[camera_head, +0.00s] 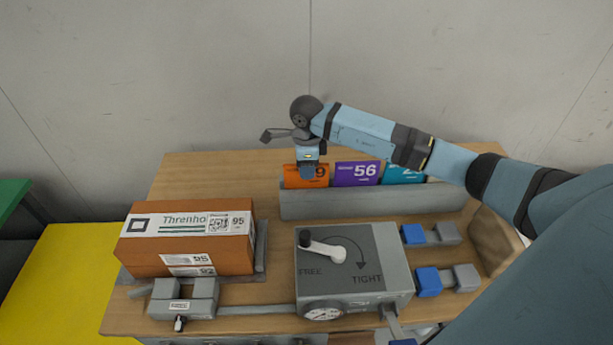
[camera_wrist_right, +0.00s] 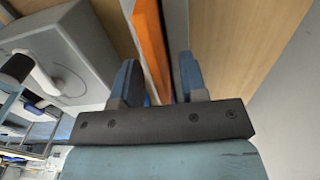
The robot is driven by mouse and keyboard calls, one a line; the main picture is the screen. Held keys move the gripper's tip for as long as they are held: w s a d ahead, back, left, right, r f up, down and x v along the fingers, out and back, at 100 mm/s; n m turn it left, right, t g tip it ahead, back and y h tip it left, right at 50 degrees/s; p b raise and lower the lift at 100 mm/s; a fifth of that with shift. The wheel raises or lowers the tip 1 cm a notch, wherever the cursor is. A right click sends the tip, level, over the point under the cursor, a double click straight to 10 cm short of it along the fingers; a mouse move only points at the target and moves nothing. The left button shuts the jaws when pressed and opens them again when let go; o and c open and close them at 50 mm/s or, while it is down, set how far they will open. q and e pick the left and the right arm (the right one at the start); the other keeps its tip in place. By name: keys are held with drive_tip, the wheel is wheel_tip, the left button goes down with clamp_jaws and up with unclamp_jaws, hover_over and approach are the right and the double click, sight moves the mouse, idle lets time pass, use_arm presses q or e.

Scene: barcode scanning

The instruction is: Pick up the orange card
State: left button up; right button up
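The orange card (camera_head: 292,178) stands upright at the left end of a grey rack (camera_head: 370,203). My right gripper (camera_head: 308,172) is at the card from above and covers part of its face in the head view. In the right wrist view the orange card (camera_wrist_right: 152,45) shows edge-on between the two blue fingers of the right gripper (camera_wrist_right: 160,78). The fingers are apart, with a visible gap between the card and the right-hand finger; the other finger is close to the card. My left gripper is not in view.
A purple card (camera_head: 357,173) and a teal card (camera_head: 403,173) stand in the same rack. A brown box (camera_head: 150,256) lies at the left. A grey device with a lever (camera_head: 385,260) stands in front. Small blue-and-grey blocks (camera_head: 428,281) are at the right.

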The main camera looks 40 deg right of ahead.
clamp_jaws()
drive_tip(key=shift+r, duration=0.1)
wheel_tip(320, 180, up, 20)
drive_tip(key=b, duration=0.2)
idle(0.5)
